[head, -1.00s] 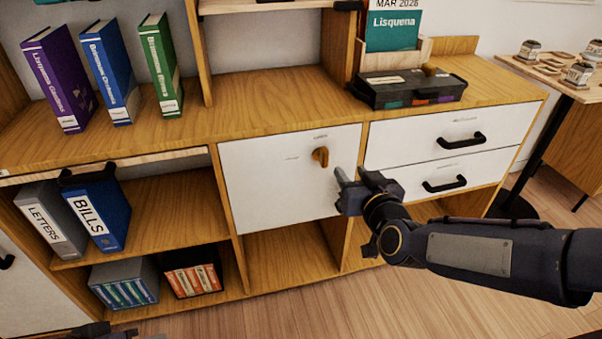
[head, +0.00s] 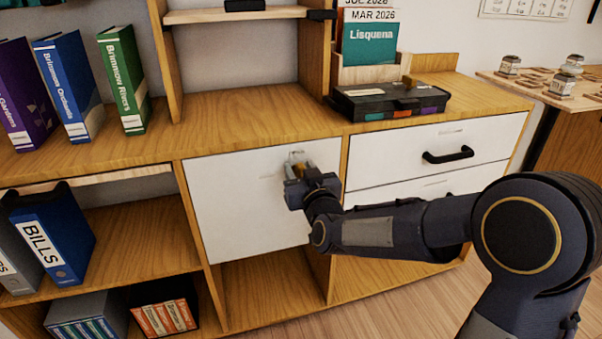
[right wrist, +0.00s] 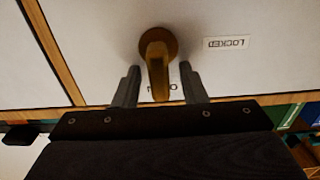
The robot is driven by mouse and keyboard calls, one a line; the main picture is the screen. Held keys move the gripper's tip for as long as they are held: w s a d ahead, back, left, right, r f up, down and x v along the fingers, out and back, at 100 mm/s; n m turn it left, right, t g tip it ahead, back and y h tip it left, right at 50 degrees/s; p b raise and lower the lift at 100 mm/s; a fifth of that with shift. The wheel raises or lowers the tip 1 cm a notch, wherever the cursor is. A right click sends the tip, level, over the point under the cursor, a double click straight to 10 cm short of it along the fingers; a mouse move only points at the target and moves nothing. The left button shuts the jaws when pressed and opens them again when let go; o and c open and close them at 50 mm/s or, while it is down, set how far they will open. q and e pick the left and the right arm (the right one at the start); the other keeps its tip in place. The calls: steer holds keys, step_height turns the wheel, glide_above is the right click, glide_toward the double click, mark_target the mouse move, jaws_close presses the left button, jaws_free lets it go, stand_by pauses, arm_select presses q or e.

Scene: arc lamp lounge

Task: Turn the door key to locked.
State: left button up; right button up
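The brass-coloured door key (right wrist: 156,62) sits in the white cabinet door (head: 235,205). In the right wrist view its handle points down the picture, over a partly hidden label (right wrist: 173,87), and not at the "LOCKED" label (right wrist: 226,43) to the right. My right gripper (head: 297,168) is at the door's upper right and covers most of the key in the head view. In the wrist view its fingers (right wrist: 159,75) are open, one on each side of the key handle, with gaps showing. My left gripper is not in view.
White drawers with black handles (head: 447,155) are right of the door. A black case (head: 388,100) stands on the wooden top (head: 240,115) above. Binders (head: 122,80) stand at the left, with open shelves below.

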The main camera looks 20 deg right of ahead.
jaws_close()
steer(key=shift+a+n, duration=0.1)
steer(key=shift+n, duration=0.2)
steer(key=shift+a+n+p, duration=0.2)
steer(key=shift+n+p, duration=0.55)
steer(key=shift+n, duration=0.25)
steer(key=n, duration=0.1)
steer(key=n+p, duration=0.1)
steer(key=n, duration=0.1)
steer(key=shift+a+n+p, duration=0.3)
steer(key=shift+a, duration=0.05)
steer(key=n+p, duration=0.1)
steer(key=n, duration=0.3)
steer(key=f+n+p, duration=0.1)
steer(key=n, duration=0.3)
steer(key=a+f+n+p, duration=0.1)
steer(key=n, duration=0.2)
steer(key=shift+f+n, duration=0.15)
steer(key=shift+n, duration=0.25)
steer(key=shift+s, duration=0.1)
